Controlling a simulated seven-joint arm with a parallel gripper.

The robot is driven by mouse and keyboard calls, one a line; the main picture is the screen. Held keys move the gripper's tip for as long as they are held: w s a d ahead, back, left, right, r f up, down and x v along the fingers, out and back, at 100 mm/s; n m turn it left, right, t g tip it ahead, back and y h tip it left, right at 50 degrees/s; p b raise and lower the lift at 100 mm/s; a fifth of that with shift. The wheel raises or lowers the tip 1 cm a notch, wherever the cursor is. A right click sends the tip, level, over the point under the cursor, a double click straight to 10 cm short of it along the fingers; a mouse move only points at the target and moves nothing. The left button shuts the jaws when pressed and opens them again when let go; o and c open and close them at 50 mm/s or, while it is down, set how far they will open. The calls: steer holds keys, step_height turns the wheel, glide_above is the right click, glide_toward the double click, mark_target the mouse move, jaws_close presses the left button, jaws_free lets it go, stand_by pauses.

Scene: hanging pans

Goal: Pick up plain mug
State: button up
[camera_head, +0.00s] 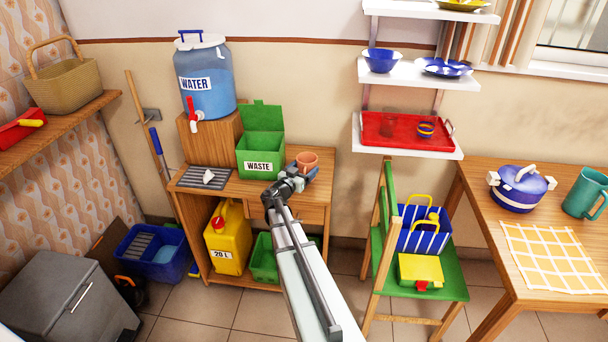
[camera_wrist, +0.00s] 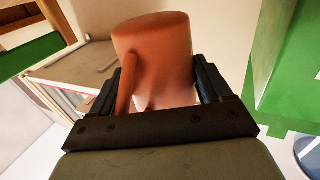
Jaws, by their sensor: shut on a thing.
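The plain terracotta mug (camera_head: 307,159) shows in the head view over the right end of the wooden cabinet's top, beside the green waste bin. It fills the middle of the wrist view (camera_wrist: 158,45), with its handle on the left side. My gripper (camera_head: 300,172) is shut on the mug, a dark finger on either side of it in the wrist view (camera_wrist: 160,85). The lower part of the mug is hidden by the gripper. I cannot tell whether the mug touches the cabinet top.
The green waste bin (camera_head: 261,158) stands close on the left, with a blue water dispenser (camera_head: 206,85) behind it. A red tray (camera_head: 375,143) with a striped mug (camera_head: 426,130) is on a wall shelf to the right. A green folding chair (camera_head: 450,285) stands lower right.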

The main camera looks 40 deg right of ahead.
steer(key=w+a+r, duration=0.2)
steer(key=w+r, duration=0.1)
steer(key=r, duration=0.7)
steer(key=w+a+r, duration=0.3)
steer(key=r, duration=0.7)
steer(key=shift+w+r, duration=0.25)
steer(key=w+a+r+n+g, duration=0.1)
steer(key=w+r+n, duration=0.4)
steer(key=n, duration=0.5)
steer(key=shift+w+a+n+g+y, duration=0.25)
steer(key=shift+w+n+g+y, duration=0.05)
steer(key=shift+w+n, duration=0.1)
stand_by(0.6)
steer(key=shift+w+r+n, duration=0.2)
steer(key=shift+r+n, duration=0.45)
steer(key=shift+n, duration=0.55)
